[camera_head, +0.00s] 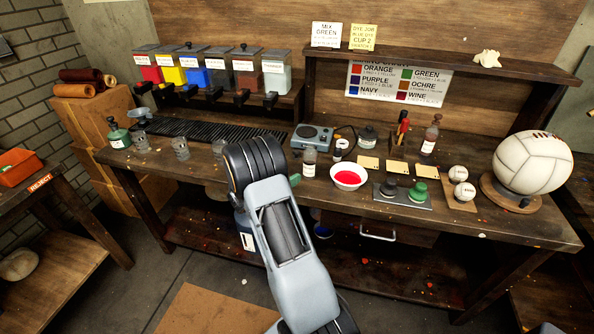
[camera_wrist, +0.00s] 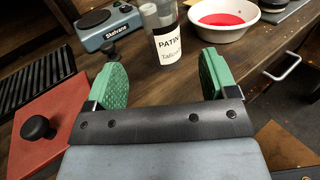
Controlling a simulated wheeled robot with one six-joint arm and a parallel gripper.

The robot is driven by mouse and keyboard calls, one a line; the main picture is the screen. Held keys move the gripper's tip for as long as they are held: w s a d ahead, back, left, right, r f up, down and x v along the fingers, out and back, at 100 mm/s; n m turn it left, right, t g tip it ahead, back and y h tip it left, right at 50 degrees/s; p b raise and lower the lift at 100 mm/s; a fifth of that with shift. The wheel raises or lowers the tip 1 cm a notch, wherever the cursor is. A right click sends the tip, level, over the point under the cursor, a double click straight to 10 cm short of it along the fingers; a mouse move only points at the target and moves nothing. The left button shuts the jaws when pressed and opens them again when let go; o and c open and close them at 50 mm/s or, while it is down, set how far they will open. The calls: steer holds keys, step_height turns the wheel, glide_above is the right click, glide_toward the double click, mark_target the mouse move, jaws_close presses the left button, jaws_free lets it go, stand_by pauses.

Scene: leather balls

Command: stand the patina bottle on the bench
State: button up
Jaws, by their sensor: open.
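The patina bottle (camera_wrist: 165,42) is a clear bottle with a white label reading "PATIN". It stands upright on the bench (camera_head: 345,204), just in front of the grey-blue scale, and also shows in the head view (camera_head: 309,163). My gripper (camera_wrist: 162,78) is open, its two green pads spread apart with nothing between them. The bottle is beyond the pads, in line with the gap and apart from them. In the head view my arm hides most of my gripper; only a bit of green shows beside it. The top of the bottle is cut off in the wrist view.
The grey-blue scale (camera_wrist: 107,25) is left of the bottle, and a white bowl of red dye (camera_wrist: 222,19) is to its right. A red panel with a black knob (camera_wrist: 52,118) and a black slatted mat (camera_wrist: 36,80) are at left. A drawer handle (camera_head: 377,235) juts from the front.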

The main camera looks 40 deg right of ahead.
steer(key=shift+a, duration=1.15)
steer(key=s+a+r+m+t+y, duration=0.1)
steer(key=s+a+r+m+y, duration=0.2)
steer(key=a, duration=0.6)
steer(key=s+a+r+m+t+y, duration=0.2)
steer(key=s+a+r+m+y, duration=0.1)
steer(key=s+a+m+y, duration=0.5)
steer(key=s+a+r+m+t+y, duration=0.1)
steer(key=s+a+r+m+y, duration=0.2)
steer(key=s+a+m+y, duration=0.3)
steer(key=a+y, duration=0.1)
steer(key=a, duration=0.3)
steer(key=shift+s+a+r+m, duration=0.25)
steer(key=shift+a+r+m, duration=0.05)
steer(key=shift+a+r, duration=0.1)
steer(key=shift+d, duration=0.1)
